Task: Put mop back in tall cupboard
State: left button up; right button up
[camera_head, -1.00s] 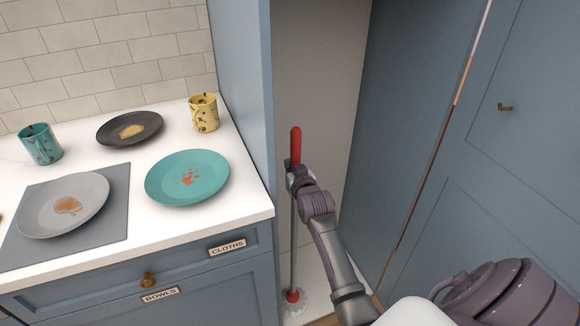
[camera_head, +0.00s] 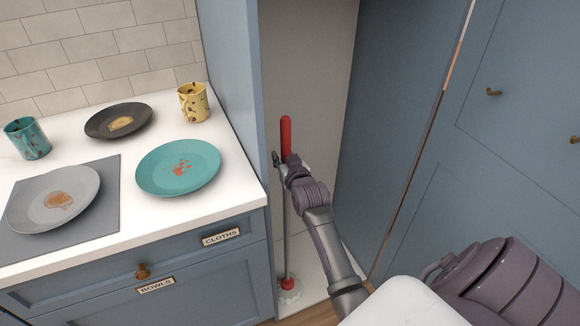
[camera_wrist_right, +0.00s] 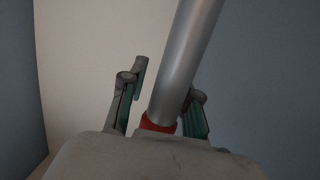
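The mop has a red handle end (camera_head: 286,135), a thin grey pole and a pale head (camera_head: 290,297) with a red collar. It stands nearly upright inside the tall cupboard (camera_head: 310,60), its head on the cupboard floor. My right gripper (camera_head: 284,162) is at the pole just below the red handle. In the right wrist view the mop's grey pole (camera_wrist_right: 187,50) passes between the fingers of my right gripper (camera_wrist_right: 163,95). The fingers are spread, with a clear gap on the left finger's side. My left gripper is not in view.
Left of the cupboard is a white counter (camera_head: 110,205) with a teal plate (camera_head: 180,167), a grey plate (camera_head: 55,198), a black plate (camera_head: 118,120), a yellow mug (camera_head: 193,102) and a teal mug (camera_head: 28,139). Blue panels (camera_head: 395,90) flank the cupboard on the right.

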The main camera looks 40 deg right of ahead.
jog(key=v, duration=1)
jog(key=shift+s, duration=0.15)
jog(key=shift+r, duration=0.1)
